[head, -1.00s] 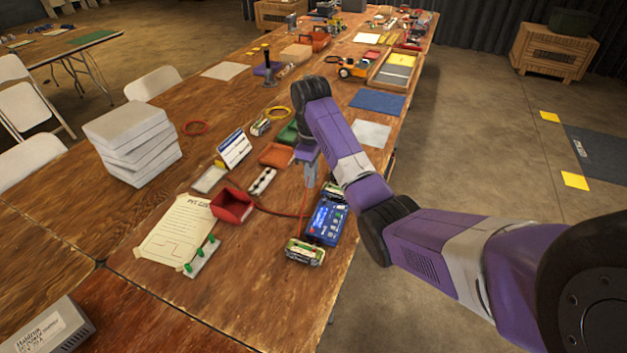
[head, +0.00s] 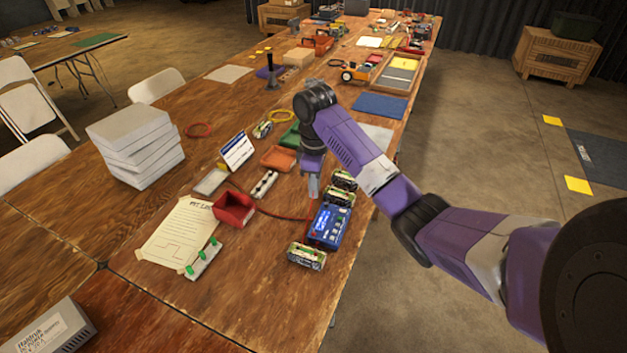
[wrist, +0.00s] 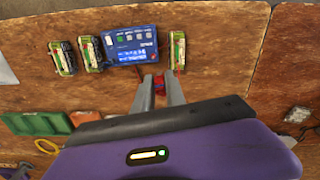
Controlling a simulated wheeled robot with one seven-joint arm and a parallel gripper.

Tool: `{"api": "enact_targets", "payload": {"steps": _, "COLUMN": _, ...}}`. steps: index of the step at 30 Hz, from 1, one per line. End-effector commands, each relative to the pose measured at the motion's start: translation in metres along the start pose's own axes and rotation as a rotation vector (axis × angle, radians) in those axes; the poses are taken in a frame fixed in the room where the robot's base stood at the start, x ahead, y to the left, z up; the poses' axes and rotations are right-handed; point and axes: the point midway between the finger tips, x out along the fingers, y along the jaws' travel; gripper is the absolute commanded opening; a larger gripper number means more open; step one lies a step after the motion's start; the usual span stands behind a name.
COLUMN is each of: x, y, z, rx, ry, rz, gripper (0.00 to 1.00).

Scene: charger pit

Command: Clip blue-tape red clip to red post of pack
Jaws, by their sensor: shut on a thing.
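My gripper (head: 313,194) points down over the table beside the blue charger (head: 330,227). In the wrist view my gripper (wrist: 159,86) is shut on a small red clip (wrist: 158,86), mostly hidden between the fingers; no blue tape is discernible on it. The charger (wrist: 130,46) lies just beyond the fingertips. One battery pack (head: 306,256) lies at the charger's near side, and shows right of the charger in the wrist view (wrist: 177,50). Two more packs (head: 340,197) (head: 344,180) lie at its far side. I cannot make out which post is red.
A red lead (head: 280,214) runs across the table near the charger. A red bin (head: 233,208), a paper sheet (head: 180,234), a strip with green clips (head: 204,259) and an orange tray (head: 278,158) lie to the left. Bare table lies in front of the near pack.

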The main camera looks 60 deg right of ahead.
Motion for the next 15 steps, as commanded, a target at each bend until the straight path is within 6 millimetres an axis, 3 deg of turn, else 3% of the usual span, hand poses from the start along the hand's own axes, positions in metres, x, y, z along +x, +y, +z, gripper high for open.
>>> {"api": "enact_targets", "payload": {"steps": 2, "x": 0.0, "y": -0.015, "z": 0.005, "rx": -0.066, "ry": 0.003, "rz": 0.001, "gripper": 0.0}}
{"api": "enact_targets", "payload": {"steps": 12, "x": 0.0, "y": -0.055, "z": 0.018, "rx": -0.262, "ry": 0.002, "rz": 0.002, "gripper": 0.0}}
{"api": "enact_targets", "payload": {"steps": 15, "x": 0.028, "y": -0.058, "z": 0.017, "rx": -0.271, "ry": 0.003, "rz": -0.003, "gripper": 0.0}}
